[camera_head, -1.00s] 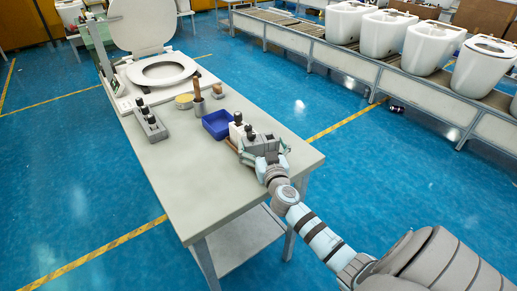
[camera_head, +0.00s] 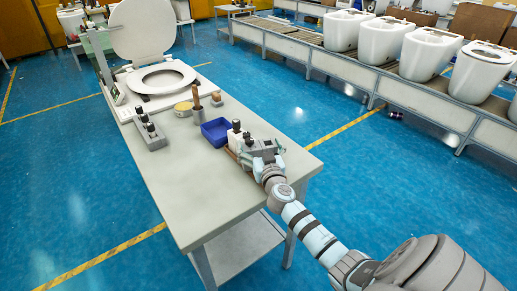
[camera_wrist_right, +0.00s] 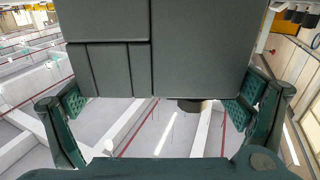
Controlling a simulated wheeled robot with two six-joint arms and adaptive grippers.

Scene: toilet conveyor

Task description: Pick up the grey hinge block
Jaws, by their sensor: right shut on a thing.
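My right gripper (camera_head: 262,155) is at the right edge of the worktable (camera_head: 195,190), shut on the grey hinge block (camera_head: 262,147). In the right wrist view the block (camera_wrist_right: 200,50) is a large dark grey shape with seams, and a dark round peg sticks out below it. The green finger pads of the gripper (camera_wrist_right: 160,102) stand at its left and right sides. I cannot tell from the head view whether the block is clear of the table. My left gripper is not in view.
Just behind the gripper stands a white block with black tops (camera_head: 235,136), close to a blue bin (camera_head: 216,133). A grey block with black knobs (camera_head: 150,135) and a toilet seat (camera_head: 162,78) are farther left. The near tabletop is clear. Toilets line a conveyor (camera_head: 400,92).

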